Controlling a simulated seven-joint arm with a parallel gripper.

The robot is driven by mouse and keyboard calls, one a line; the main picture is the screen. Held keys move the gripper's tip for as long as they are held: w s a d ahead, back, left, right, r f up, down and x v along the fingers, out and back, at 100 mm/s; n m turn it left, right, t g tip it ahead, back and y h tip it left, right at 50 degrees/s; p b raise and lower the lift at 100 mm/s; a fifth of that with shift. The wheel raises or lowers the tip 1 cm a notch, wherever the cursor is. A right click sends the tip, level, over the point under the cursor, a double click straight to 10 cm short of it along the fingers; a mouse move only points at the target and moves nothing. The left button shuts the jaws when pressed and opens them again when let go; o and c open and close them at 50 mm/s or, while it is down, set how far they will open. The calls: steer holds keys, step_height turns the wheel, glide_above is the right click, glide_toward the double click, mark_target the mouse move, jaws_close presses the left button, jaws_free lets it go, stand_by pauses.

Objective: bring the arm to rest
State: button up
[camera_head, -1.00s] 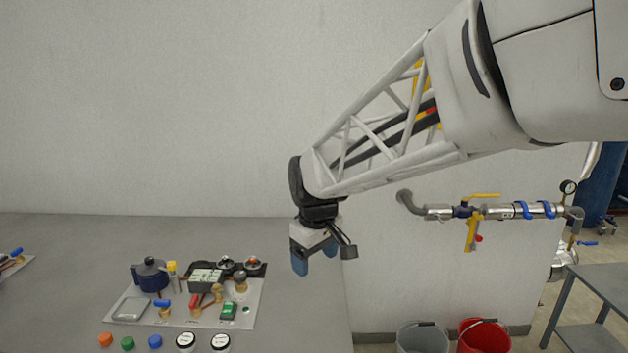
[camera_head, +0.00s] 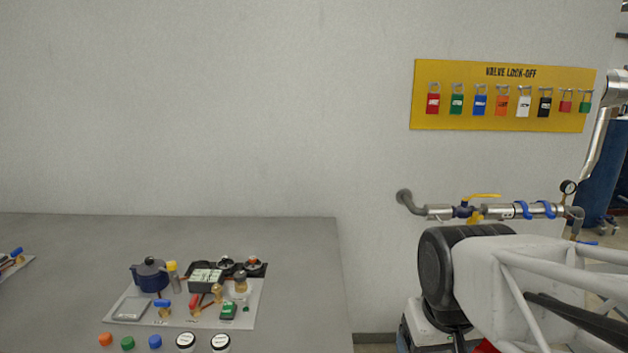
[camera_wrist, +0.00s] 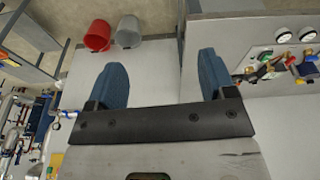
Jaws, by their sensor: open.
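My gripper shows in the wrist view (camera_wrist: 160,80) with its two blue fingers spread wide apart and nothing between them. Beyond the fingers lie the floor and wall. In the head view my arm comes in from the lower right and its wrist hangs in front of the wall, right of the grey table (camera_head: 300,290). The gripper's fingers are below the picture edge in that view.
A board with valves and fittings (camera_head: 135,310) lies on the table, with several coloured caps in front. A pipe with a yellow-handled valve (camera_head: 480,197) runs just behind my wrist. A yellow lock-off board (camera_head: 500,122) hangs above. Red (camera_wrist: 98,36) and grey (camera_wrist: 129,32) buckets stand on the floor.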

steer(key=shift+s+d+f+m, duration=0.15)
steer(key=shift+s+d+f, duration=0.05)
steer(key=shift+s, duration=0.35)
steer(key=shift+s+d+f+m, duration=0.2)
steer(key=shift+s+d, duration=0.05)
steer(key=shift+s, duration=0.25)
steer(key=shift+s+d+f+m, duration=0.15)
steer(key=shift+s+d+f, duration=0.05)
steer(key=shift+s, duration=0.35)
stand_by(5.1)
